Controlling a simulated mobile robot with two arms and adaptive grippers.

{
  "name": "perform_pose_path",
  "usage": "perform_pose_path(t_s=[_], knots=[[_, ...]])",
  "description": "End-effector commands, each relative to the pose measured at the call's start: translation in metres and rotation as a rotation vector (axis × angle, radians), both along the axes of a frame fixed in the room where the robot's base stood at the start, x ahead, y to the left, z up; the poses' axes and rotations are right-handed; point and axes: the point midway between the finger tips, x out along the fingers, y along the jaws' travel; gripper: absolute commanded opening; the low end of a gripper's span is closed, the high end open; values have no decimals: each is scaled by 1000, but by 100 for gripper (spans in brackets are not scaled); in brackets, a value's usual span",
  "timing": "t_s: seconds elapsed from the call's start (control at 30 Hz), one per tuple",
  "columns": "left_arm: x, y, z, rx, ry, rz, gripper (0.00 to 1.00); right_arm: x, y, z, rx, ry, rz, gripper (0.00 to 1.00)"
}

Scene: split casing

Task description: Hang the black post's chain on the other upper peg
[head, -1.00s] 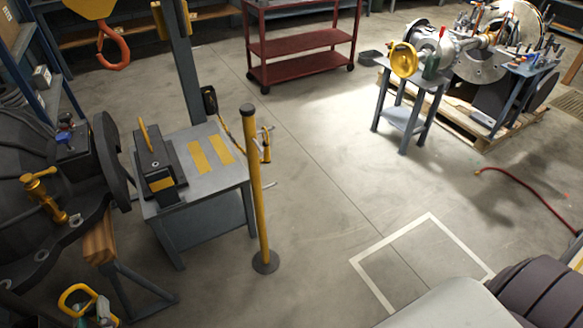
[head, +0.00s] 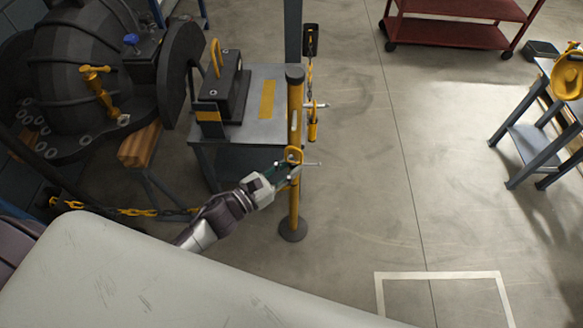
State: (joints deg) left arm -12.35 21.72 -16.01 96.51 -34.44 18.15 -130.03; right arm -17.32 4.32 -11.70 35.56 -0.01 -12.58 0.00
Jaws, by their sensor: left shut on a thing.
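The yellow post (head: 295,215), with black cap and round dark base, stands upright right of the grey bench. Its far upper peg (head: 320,105) juts right, with a yellow handle-like chain end (head: 313,130) hanging by it. The near peg (head: 312,164) is lower in the picture. My left gripper (head: 287,174) is shut on a yellow ring (head: 293,155) at the post beside the near peg. Whether the peg passes through the ring is unclear. A yellow-and-black chain (head: 130,212) sags at lower left; my arm hides where it leads. My right gripper is out of view.
A dark box (head: 311,40) on the grey column (head: 292,20) carries the far chain. The grey bench (head: 265,135) holds a black block (head: 222,95). A large dark casing (head: 90,60) stands left. Floor right of the post is clear.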

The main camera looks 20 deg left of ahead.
Motion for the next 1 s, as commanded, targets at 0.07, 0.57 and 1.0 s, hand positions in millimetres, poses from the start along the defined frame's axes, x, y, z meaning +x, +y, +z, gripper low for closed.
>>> perform_pose_path(t_s=[0.07,0.57,1.0], knots=[[4,2,-2,1,-3,-8,0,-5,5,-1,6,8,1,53],[29,10,-5,0,-2,-7,0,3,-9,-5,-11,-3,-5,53],[53,16,-7,-1,-1,-7,0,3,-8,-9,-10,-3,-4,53]])
